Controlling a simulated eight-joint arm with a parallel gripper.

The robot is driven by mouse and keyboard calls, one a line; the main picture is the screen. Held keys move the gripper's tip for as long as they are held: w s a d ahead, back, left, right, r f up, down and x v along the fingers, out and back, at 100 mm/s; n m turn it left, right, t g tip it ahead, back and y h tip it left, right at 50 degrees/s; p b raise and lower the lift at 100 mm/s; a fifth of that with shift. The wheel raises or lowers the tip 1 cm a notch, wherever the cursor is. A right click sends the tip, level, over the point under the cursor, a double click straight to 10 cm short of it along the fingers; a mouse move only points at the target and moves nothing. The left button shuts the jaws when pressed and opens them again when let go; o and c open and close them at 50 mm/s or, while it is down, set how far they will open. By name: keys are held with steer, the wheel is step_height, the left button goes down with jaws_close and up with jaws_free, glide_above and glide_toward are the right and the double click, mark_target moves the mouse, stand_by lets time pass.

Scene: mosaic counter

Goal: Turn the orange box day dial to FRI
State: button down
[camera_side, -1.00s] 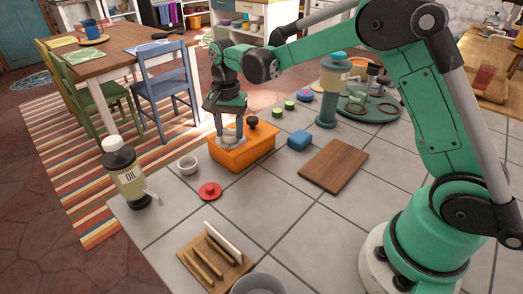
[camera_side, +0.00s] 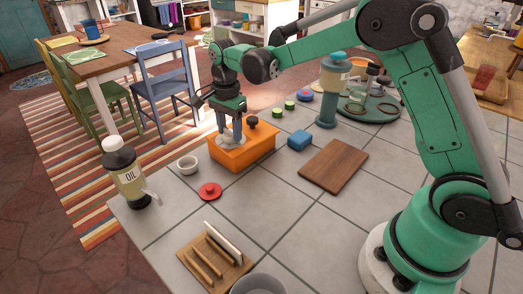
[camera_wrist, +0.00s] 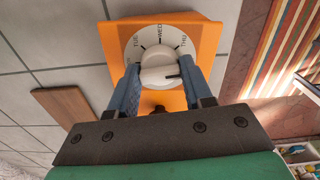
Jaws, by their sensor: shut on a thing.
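The orange box (camera_side: 258,150) stands on the tiled counter. In the wrist view, the orange box (camera_wrist: 118,43) carries a round white dial face (camera_wrist: 150,38) with TUE, WED and THU readable along its upper edge. My gripper (camera_side: 231,138) points down onto the dial. In the wrist view, my gripper (camera_wrist: 160,78) is shut on the pale dial knob (camera_wrist: 158,66), one blue-grey finger on each side. The fingers hide the lower dial face, so the label at the mark cannot be read.
A black knob (camera_side: 252,121) stands on the box beside my gripper.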

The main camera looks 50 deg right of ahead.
mark_target(231, 130)
steer(key=shift+m, duration=0.7)
stand_by(0.4)
steer(key=shift+c, duration=1.7)
jaws_free()
steer(key=shift+r, duration=2.8)
steer(key=shift+s+r, duration=0.2)
steer(key=s+r+n+t, duration=0.1)
steer(key=s+n+t, duration=0.6)
steer(key=s+n, duration=0.8)
steer(key=a+n, duration=0.1)
steer(key=n, duration=0.2)
steer(key=shift+r, duration=0.15)
